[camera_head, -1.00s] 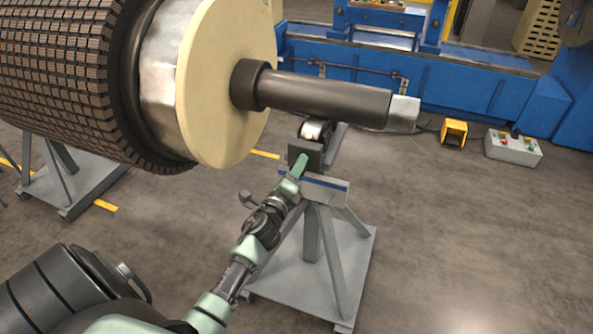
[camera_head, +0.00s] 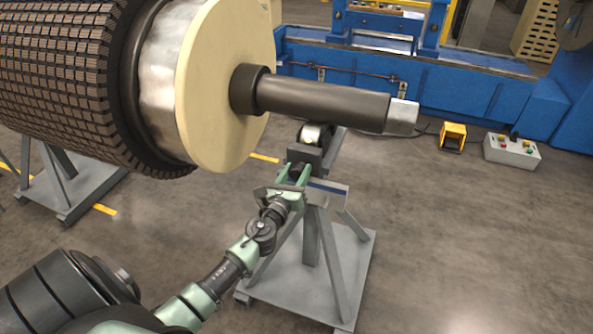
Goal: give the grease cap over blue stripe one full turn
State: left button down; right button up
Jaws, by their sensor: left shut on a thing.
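The rotor stand (camera_head: 330,262) is grey, with a blue stripe (camera_head: 335,187) on its head just below the roller. My left gripper (camera_head: 297,171) reaches up from the lower left to the stand's head, left of the stripe. Its two green fingers are shut on a small dark part, the grease cap (camera_head: 297,170), which is mostly hidden between them. My right gripper is not in view.
The rotor's dark shaft (camera_head: 325,98) passes just above the gripper and rests over the roller (camera_head: 312,133). A cream disc (camera_head: 222,95) stands to the upper left. A yellow pedal (camera_head: 453,136) and a control box (camera_head: 511,150) lie on the floor to the right.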

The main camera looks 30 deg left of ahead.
pick_arm(q)
jog(key=shift+f+m, duration=0.1)
jog(key=shift+m, duration=0.5)
jog(key=c, duration=0.8)
grip_release()
jog(key=shift+s, duration=0.1)
jog(key=v, duration=0.7)
jog(key=shift+s, duration=0.35)
